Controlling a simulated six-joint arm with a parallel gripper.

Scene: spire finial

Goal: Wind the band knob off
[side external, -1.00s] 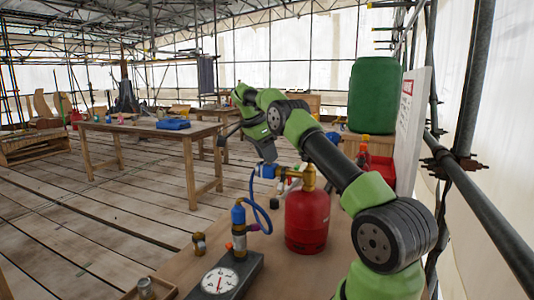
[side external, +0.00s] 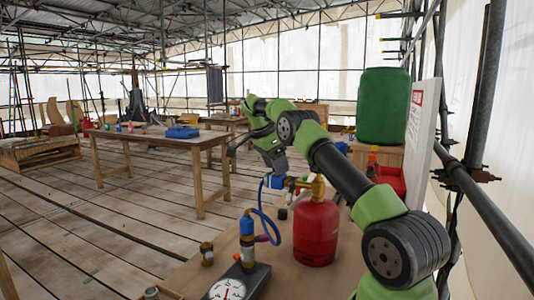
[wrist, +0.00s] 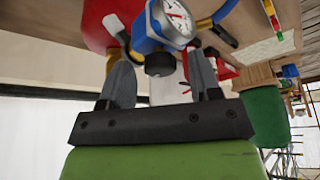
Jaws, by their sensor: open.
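A black knob (wrist: 160,64) sits on the underside of a blue regulator (wrist: 150,42) with a white-faced gauge, in the wrist view. In the side view the blue regulator (side external: 277,182) is on the brass valve (side external: 318,187) of a red gas cylinder (side external: 316,234). My gripper (wrist: 160,66) is open, one grey finger on either side of the black knob, with gaps visible; I cannot tell the depth between them. In the side view my gripper (side external: 275,168) is just above the regulator and hides part of it. Whether this is the band knob is not certain.
A small brass part (side external: 207,254) stands at left. A green drum (side external: 383,106) and red box (side external: 390,178) are behind my arm.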

